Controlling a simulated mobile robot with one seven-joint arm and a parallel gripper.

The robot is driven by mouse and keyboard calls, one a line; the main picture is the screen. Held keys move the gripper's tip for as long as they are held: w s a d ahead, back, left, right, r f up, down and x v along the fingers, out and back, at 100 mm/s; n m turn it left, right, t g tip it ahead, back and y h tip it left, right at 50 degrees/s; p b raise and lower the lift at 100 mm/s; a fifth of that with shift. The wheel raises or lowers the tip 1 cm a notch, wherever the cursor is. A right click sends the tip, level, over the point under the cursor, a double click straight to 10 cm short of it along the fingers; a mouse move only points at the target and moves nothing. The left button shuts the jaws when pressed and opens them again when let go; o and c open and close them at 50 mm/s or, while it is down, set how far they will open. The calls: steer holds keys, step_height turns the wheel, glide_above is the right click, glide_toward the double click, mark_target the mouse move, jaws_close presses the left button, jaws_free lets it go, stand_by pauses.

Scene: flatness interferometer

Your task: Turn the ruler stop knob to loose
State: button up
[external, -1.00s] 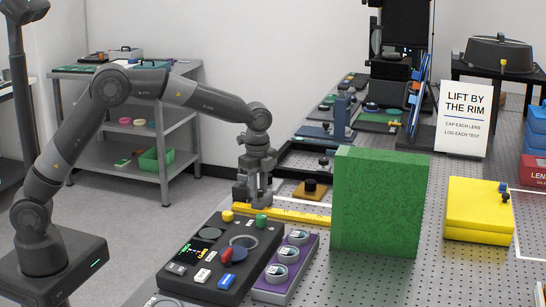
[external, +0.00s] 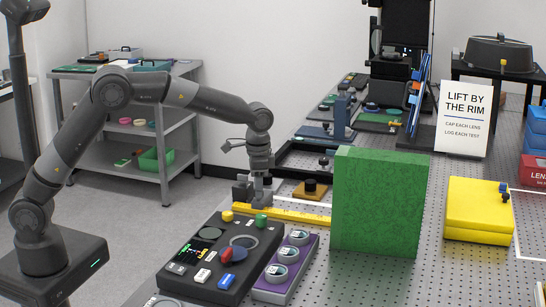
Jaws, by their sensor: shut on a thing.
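The yellow ruler (external: 300,216) lies along the near left edge of the perforated table. My gripper (external: 262,201) points straight down over the ruler's left part. It is shut on the ruler stop knob, which its fingers hide from this side. The knob's setting cannot be read here.
A dark control panel (external: 190,255) with coloured buttons and a purple tray (external: 307,262) of round lenses stand in front. A tall green block (external: 378,205) stands to the right. An orange plate with a black knob (external: 310,188) lies just behind the ruler.

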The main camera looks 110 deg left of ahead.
steer(key=n, duration=0.5)
steer(key=shift+n, duration=0.4)
stand_by(0.4)
steer(key=o, duration=1)
step_height(320, 180, up, 11)
steer(key=shift+w+d+f, duration=0.1)
